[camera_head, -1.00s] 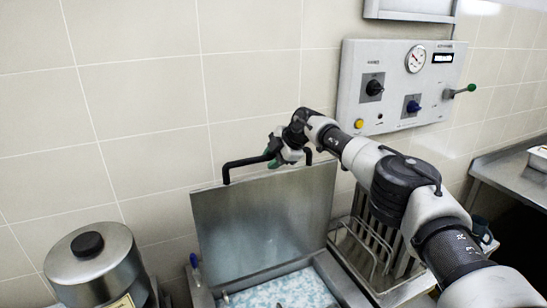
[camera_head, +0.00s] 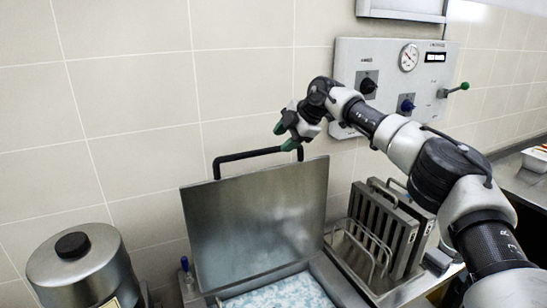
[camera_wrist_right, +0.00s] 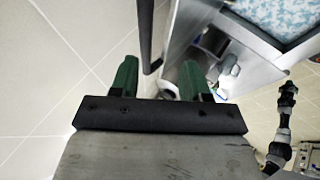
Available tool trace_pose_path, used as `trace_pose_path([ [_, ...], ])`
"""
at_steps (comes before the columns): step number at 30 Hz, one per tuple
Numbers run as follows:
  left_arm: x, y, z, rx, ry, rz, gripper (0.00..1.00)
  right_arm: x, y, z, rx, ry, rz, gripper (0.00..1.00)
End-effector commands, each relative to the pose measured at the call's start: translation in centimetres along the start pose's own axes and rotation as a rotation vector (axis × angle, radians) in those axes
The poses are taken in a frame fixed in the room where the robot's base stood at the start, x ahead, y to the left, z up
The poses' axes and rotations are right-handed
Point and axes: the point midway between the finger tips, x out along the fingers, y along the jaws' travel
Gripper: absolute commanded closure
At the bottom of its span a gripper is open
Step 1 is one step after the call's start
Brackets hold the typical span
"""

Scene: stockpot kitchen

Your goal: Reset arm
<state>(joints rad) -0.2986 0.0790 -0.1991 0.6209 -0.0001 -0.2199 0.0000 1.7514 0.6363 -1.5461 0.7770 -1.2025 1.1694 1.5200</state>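My right arm reaches in from the right in the head view. My right gripper (camera_head: 285,136) has green fingertips and is in the air just above the black handle (camera_head: 232,158) of the raised metal lid (camera_head: 256,215). In the right wrist view, the right gripper's two green fingers (camera_wrist_right: 160,82) stand wide apart with nothing between them. The black handle bar (camera_wrist_right: 146,35) shows beyond the fingers, apart from them. My left gripper is not in view in the head view.
The lid stands open over a basin with blue-and-white contents (camera_head: 280,294). A control panel (camera_head: 385,75) with knobs and a green-tipped lever is on the wall. A metal pot (camera_head: 85,268) stands at left. A rack of metal plates (camera_head: 385,232) stands right of the lid.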

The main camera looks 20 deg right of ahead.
Motion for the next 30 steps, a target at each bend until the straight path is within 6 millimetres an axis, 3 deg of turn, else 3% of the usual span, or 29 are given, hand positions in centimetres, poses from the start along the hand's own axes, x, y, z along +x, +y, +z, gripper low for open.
trace_pose_path([
  [7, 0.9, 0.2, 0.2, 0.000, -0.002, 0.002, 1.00, -1.9, 0.0, 0.0, 0.000, 0.000, -0.001, 0.54],
  [22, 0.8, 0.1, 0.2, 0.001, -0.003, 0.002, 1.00, -1.5, -0.1, -0.2, -0.005, 0.007, -0.002, 0.54],
  [26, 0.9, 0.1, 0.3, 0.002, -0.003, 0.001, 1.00, 1.7, -0.7, -2.4, -0.051, 0.079, 0.014, 0.54],
  [30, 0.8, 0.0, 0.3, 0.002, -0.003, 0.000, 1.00, 8.0, -2.8, -7.6, -0.126, 0.257, 0.079, 0.54],
])
